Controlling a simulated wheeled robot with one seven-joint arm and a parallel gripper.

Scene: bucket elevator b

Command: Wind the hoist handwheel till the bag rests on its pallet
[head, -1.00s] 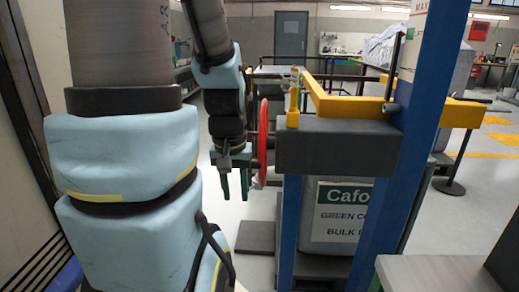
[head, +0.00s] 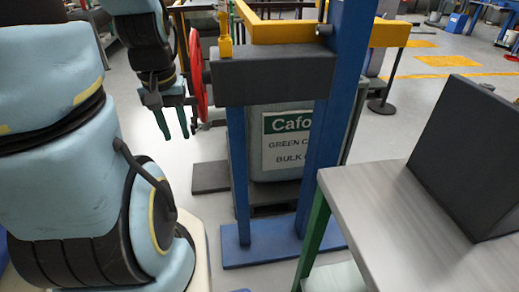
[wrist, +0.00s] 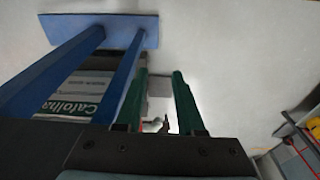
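The red handwheel (head: 198,76) is seen nearly edge-on in the head view, at the left of the hoist's dark grey beam (head: 265,78). My gripper (head: 172,122) hangs fingers-down just left of the wheel. Its green fingers are apart; no grasped object shows between them in the head view. In the wrist view my gripper (wrist: 165,103) also shows parted fingers, with a small blurred part between them. The bag (head: 285,155), labelled "Cafo...", hangs or stands between the blue posts. The dark pallet (head: 272,207) is beneath it. I cannot tell whether they touch.
A blue post (head: 340,100) on a blue base plate (head: 280,243) stands right of the bag. A grey table (head: 390,220) with a dark upright panel (head: 470,150) fills the front right. A post with a round base (head: 382,106) stands behind. Light floor is open left of the hoist.

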